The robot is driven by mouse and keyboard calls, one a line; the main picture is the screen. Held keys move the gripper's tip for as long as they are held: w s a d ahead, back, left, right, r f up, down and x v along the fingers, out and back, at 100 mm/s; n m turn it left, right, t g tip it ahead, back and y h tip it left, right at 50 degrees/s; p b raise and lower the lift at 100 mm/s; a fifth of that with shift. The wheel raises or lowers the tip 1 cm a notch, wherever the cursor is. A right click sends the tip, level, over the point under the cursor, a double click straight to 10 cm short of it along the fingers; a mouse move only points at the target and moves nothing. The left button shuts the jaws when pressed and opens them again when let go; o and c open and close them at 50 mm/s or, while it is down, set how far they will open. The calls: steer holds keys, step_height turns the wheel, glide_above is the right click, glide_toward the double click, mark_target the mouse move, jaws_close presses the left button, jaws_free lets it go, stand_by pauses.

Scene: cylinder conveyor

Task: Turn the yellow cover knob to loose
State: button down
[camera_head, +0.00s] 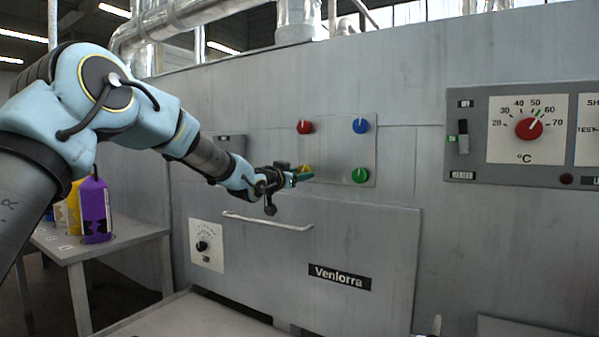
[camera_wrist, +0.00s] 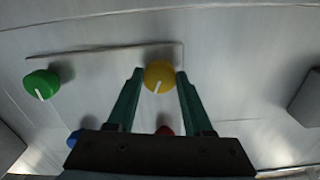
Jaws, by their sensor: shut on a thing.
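The yellow knob (camera_wrist: 159,77) sits on a plate on the machine front, with a white pointer line, in the wrist view. My gripper (camera_wrist: 158,80) has its two green fingers on either side of the knob, shut on it. In the head view my gripper (camera_head: 301,176) reaches the lower left of the knob plate (camera_head: 332,148). The yellow knob (camera_head: 305,168) is mostly hidden behind the fingers there. In the wrist view its pointer line slants downward and slightly left.
A red knob (camera_head: 305,127) is above, a blue knob (camera_head: 360,126) above right, and a green knob (camera_head: 359,175) to the right on the same plate. A cover with a handle (camera_head: 268,222) lies below. A temperature panel (camera_head: 470,135) is at the right.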

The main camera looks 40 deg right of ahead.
steer(key=shift+f+n, duration=0.1)
steer(key=shift+n, duration=1.1)
steer(key=shift+p, duration=0.3)
steer(key=shift+c, duration=1.5)
jaws_free()
steer(key=b+v, duration=0.2)
steer(key=v, duration=0.8)
steer(key=shift+a, duration=0.35)
